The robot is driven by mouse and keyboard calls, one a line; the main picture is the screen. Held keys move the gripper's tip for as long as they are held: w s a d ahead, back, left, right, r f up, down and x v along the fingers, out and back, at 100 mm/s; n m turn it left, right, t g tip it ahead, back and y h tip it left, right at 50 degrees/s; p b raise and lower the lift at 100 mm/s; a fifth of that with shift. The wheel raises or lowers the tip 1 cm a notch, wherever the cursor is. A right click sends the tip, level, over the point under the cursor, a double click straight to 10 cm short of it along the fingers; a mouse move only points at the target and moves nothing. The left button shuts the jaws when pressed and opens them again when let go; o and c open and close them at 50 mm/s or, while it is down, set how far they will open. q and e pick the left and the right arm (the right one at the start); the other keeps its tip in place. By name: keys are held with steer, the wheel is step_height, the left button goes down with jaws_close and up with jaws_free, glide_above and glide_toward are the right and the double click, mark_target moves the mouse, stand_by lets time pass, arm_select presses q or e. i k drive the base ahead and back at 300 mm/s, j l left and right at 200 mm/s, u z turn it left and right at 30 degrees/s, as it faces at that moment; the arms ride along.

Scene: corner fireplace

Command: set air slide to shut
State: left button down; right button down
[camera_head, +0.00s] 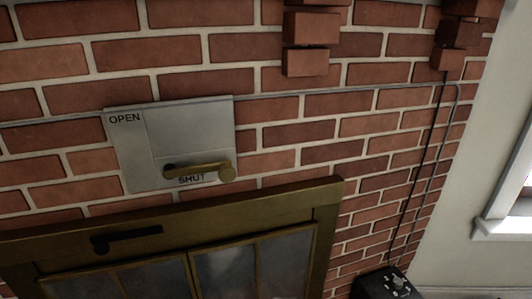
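The air slide is a grey metal plate (185,133) on the brick wall, marked OPEN at its upper left and SHUT near its lower edge. A brass handle (200,170) lies nearly level across the lower right of the plate, just above the word SHUT. Its knob end is at the right, near the plate's edge. Neither of my grippers shows in the head view, and nothing touches the handle.
A brass-framed fireplace door (270,201) with glass panes and a black handle (126,238) is below the plate. Bricks (312,28) jut out at the top. A black box (385,284) stands at lower right, near a window (505,228). Space before the plate looks clear.

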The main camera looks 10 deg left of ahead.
mark_target(101, 247)
steer(key=k+u, duration=0.1)
steer(key=u, duration=1.2)
